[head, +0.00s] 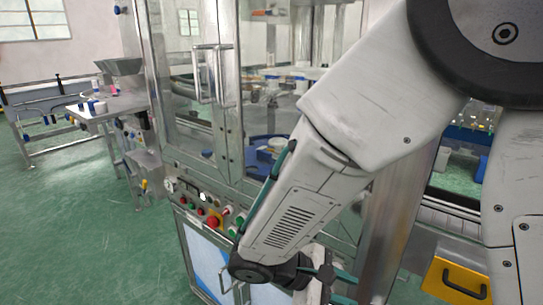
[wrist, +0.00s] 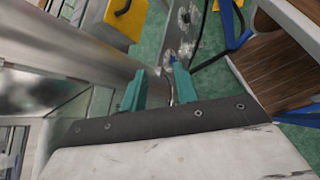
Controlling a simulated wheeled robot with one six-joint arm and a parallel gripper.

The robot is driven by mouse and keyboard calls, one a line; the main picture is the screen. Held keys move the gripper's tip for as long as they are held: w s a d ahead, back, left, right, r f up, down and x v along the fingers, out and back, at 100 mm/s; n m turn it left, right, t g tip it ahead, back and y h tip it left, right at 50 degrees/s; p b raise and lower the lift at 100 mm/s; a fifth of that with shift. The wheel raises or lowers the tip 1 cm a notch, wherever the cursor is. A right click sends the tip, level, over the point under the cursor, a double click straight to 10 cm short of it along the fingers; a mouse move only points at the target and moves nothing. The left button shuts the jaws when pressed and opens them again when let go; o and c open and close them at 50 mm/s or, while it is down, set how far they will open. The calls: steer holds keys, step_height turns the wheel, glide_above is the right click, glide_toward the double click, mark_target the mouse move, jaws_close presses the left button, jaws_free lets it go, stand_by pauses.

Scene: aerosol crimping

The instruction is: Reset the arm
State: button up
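My arm reaches down across the right half of the head view, in front of the crimping machine (head: 226,150). Its end is at the bottom of that view, where the gripper is mostly hidden or cut off by the frame edge. In the wrist view, the two teal fingers of my gripper (wrist: 158,88) stand apart with a gap between them. Nothing is held between them. Beyond the fingertips are a grey metal surface and the green floor.
The machine's control panel (head: 205,206) with buttons is left of my forearm. A yellow handled panel (head: 455,277) is at the lower right. A side table (head: 98,112) stands at the left, with open green floor (head: 75,215) before it. Wooden boards (wrist: 272,62) show in the wrist view.

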steer(key=s+d+r+m+t+y, duration=0.1)
steer(key=s+d+r+m+y, duration=1)
steer(key=r, duration=0.4)
steer(key=shift+s+d+r+m+y, duration=0.25)
steer(key=shift+d+m, duration=0.35)
steer(key=shift+m, duration=0.4)
steer(key=shift+w, duration=0.1)
steer(key=shift+c, duration=0.3)
jaws_close()
